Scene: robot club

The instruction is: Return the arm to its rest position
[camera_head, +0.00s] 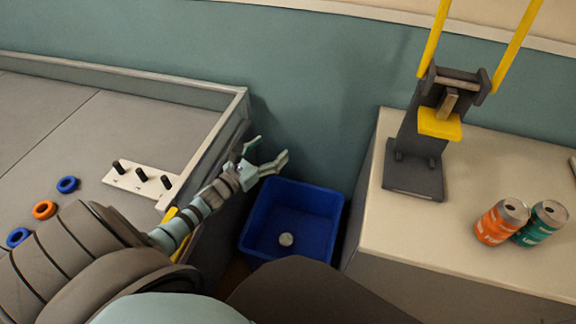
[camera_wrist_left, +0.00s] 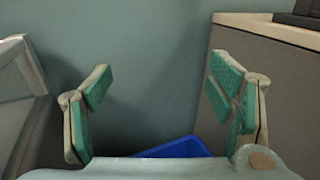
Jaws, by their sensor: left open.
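My left gripper (camera_head: 266,160) is open and empty in the head view, above the back left side of the blue bin, beside the left table's edge. My left arm (camera_head: 195,215) reaches out from the lower left. My right gripper is in neither view.
The blue bin (camera_head: 253,238) stands between two tables with a round grey object (camera_head: 286,239) inside. The left table (camera_head: 60,115) carries a peg board (camera_head: 118,181) and blue and orange rings (camera_head: 44,209). The right table (camera_head: 400,235) holds a dark yellow-handled device (camera_head: 419,160) and two cans (camera_head: 501,221).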

